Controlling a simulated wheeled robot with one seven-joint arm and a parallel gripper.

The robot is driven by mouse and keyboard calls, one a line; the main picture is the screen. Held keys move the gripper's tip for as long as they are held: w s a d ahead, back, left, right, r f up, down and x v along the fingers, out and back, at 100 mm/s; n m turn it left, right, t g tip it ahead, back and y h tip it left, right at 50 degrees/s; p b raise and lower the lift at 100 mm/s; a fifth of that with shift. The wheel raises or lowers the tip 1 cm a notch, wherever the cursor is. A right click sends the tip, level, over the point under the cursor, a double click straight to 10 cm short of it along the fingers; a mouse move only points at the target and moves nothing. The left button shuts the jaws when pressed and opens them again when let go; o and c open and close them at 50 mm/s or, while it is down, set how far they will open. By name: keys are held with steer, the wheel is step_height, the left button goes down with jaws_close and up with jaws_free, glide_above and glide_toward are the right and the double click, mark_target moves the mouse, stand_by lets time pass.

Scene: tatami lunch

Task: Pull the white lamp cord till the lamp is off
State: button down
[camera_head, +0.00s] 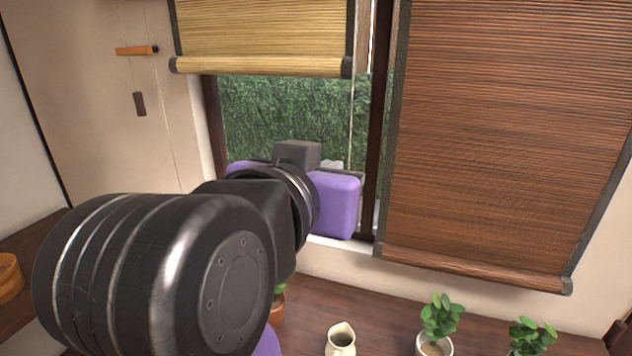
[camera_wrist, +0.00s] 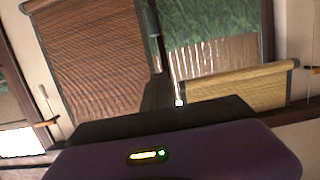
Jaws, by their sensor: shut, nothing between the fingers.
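My gripper (camera_wrist: 157,84) is shut and empty. In the wrist view its dark fingers point away above the purple housing; in the head view the fingers are hidden behind my wrist. A thin pale cord (camera_head: 351,120) hangs beside the right edge of the tan blind, in front of the window. In the wrist view, which is roughly upside down, a pale cord with a small white end (camera_wrist: 179,102) shows just right of my fingers. I cannot tell whether this is the lamp cord or whether my fingers touch it. No lamp can be made out for certain.
A tan blind (camera_head: 262,35) is half raised and a brown blind (camera_head: 505,130) hangs low. An orange handle (camera_head: 136,50) and a dark weight (camera_head: 139,104) hang on cords at the left. A cream jug (camera_head: 341,340) and potted plants (camera_head: 440,316) stand on the dark surface below.

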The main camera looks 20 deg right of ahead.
steer(key=shift+f, duration=0.1)
steer(key=w+d+f+p, duration=0.3)
steer(key=w+d+f, duration=0.2)
steer(key=w, duration=0.3)
steer(key=shift+d+f, duration=0.35)
steer(key=shift+f, duration=0.4)
steer(key=shift+s+f+b, duration=0.1)
steer(key=shift+f+b, duration=1.35)
steer(key=shift+f, duration=0.75)
